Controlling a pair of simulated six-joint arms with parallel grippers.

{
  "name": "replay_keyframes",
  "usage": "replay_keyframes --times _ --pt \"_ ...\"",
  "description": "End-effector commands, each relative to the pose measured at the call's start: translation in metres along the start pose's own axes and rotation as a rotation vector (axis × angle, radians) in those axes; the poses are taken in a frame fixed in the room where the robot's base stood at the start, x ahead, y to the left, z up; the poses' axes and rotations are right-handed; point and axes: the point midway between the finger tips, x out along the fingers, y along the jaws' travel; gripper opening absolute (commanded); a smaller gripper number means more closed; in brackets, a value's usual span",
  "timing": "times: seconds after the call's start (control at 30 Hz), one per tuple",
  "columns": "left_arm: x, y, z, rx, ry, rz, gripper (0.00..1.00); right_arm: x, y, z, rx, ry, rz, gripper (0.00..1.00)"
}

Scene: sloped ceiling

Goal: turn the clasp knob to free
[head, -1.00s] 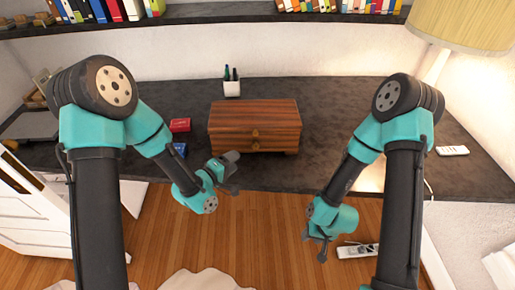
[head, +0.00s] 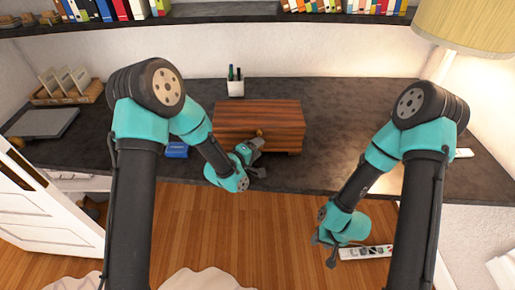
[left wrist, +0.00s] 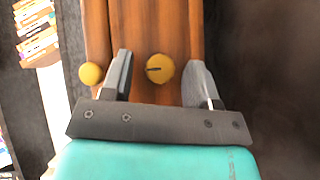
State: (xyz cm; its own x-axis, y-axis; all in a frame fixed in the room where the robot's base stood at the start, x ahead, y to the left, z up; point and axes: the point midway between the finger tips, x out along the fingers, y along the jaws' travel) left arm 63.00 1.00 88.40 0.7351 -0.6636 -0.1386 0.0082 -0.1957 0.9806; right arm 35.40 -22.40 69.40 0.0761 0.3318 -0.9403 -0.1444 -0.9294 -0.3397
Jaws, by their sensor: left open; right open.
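The wooden box (head: 230,120) stands on the dark desk, with a brass knob (head: 260,132) showing on its front. In the left wrist view, a round yellow knob with a dark slot line (left wrist: 160,69) sits between my left gripper's fingers, with gaps on both sides. A plain yellow knob (left wrist: 91,73) lies outside the fingers, to the left. My left gripper (head: 259,158) is open at the box front and hides the lower knob in the head view. My right gripper (head: 323,250) is open and empty, low in front of the desk.
A blue item (head: 177,150) lies on the desk left of the box, and a white pen cup (head: 236,87) stands behind it. A power strip (head: 365,252) lies on the floor by my right gripper. The desk right of the box is clear.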

Motion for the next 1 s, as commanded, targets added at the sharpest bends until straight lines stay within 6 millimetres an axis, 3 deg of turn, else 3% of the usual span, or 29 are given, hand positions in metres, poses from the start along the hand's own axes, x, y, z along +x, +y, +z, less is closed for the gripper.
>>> replay_keyframes --times 0.07,0.57,1.0 --pt "-0.0001 0.0 0.0 0.0 0.0 0.0 0.53 0.0 0.0 0.0 0.0 0.0 0.0 0.43" --pt "-0.0003 -0.0001 0.0 0.0 0.0 0.0 0.05 0.0 0.0 0.0 0.0 0.0 0.0 0.43" --pt "0.0 0.0013 0.0002 0.049 0.0 -0.048 0.05 0.0 0.0 0.0 0.0 0.0 0.0 0.43"
